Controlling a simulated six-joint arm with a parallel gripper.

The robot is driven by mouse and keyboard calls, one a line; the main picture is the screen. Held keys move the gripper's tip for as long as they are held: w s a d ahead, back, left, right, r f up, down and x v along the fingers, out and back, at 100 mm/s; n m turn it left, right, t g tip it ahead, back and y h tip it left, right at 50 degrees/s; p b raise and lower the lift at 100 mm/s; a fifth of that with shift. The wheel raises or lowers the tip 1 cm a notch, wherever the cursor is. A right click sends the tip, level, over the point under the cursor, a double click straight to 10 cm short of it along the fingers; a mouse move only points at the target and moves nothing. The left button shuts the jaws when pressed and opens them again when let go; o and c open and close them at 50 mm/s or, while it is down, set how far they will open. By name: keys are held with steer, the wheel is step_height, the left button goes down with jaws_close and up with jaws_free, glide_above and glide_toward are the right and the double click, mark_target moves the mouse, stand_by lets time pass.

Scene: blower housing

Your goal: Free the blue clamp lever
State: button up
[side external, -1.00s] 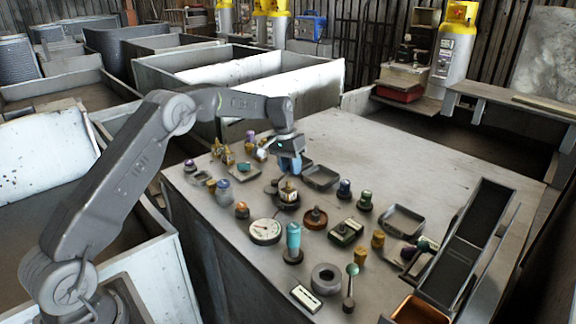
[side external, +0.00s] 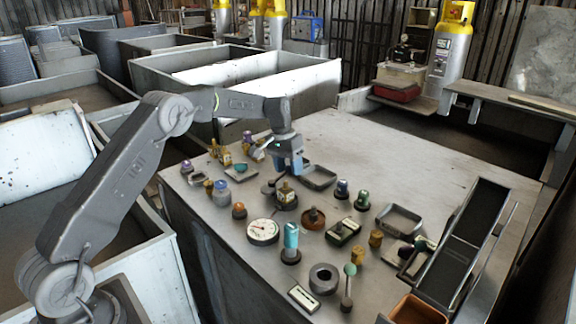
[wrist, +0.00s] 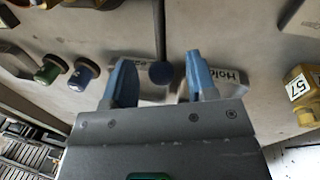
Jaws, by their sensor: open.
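The blue clamp lever shows in the wrist view as a dark rod with a dark blue ball knob (wrist: 162,73) at its end. The knob is in the gap between the two blue fingers of my gripper (wrist: 162,82), with space on both sides. My gripper is open and holds nothing. A pale grey plate (wrist: 236,92) lies beyond the fingers, with a "Hold" label on the right and a partly hidden label on the left. In the side view my gripper (side external: 290,172) is low over the table's far part, and I cannot make out the lever there.
A green knob (wrist: 47,73) and a blue knob (wrist: 84,72) stand to the left. A gauge (side external: 262,231) and several small parts crowd the table's front. The table's back right (side external: 420,160) is clear.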

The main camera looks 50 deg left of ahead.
steer(key=shift+r, duration=0.1)
step_height(320, 180, up, 13)
steer(key=a, duration=0.2)
steer(key=shift+s+a+r, duration=0.2)
steer(key=shift+s+a, duration=0.05)
steer(key=shift+a, duration=0.05)
